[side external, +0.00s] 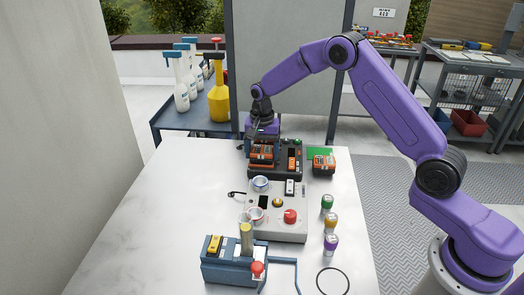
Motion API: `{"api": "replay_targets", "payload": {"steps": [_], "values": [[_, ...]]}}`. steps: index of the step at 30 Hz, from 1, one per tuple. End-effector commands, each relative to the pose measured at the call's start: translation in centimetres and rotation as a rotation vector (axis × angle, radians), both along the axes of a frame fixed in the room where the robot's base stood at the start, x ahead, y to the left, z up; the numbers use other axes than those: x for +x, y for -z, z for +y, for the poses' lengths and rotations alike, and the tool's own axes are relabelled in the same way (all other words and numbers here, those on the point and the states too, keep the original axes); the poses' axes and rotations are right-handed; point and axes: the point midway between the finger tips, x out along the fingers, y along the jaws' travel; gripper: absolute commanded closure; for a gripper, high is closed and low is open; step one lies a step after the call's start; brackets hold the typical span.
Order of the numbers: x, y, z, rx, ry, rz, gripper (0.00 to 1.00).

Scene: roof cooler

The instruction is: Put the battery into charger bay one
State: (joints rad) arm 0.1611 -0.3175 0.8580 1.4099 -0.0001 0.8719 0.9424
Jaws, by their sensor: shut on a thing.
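The dark charger (290,174) stands toward the far side of the white table. My gripper (262,144) points down over the charger's left part. It is shut on an orange and black battery (261,155). The battery is upright at the charger's left side; I cannot tell whether it is seated in a bay or just above it. An orange strip (292,158) shows in the charger's right part. A second orange and black battery (323,162) stands on the table right of the charger, in front of a green patch (318,152).
A light grey control box (290,226) with a red knob stands in front of the charger. A blue fixture (232,268) is nearer. Green, orange and purple bottles (330,222) stand to the right. The table's left side (185,220) is clear. Spray bottles (181,83) stand on a cart behind.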

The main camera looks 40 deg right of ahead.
Motion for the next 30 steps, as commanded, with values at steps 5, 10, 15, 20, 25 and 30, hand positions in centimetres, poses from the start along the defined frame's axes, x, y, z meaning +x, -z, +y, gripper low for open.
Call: {"api": "replay_targets", "payload": {"steps": [5,10,15,20,25,30], "values": [[0.0,0.2,0.0,0.0,0.0,0.001,0.0],[0.0,0.2,0.0,0.0,0.0,0.001,0.0],[0.0,-0.7,0.0,0.0,0.0,-0.001,0.0],[0.1,-3.2,0.1,0.001,-0.002,-0.004,0.0],[0.1,-6.8,0.0,0.0,-0.001,-0.004,0.0],[0.0,-9.7,0.0,0.001,0.0,-0.002,0.0]]}}
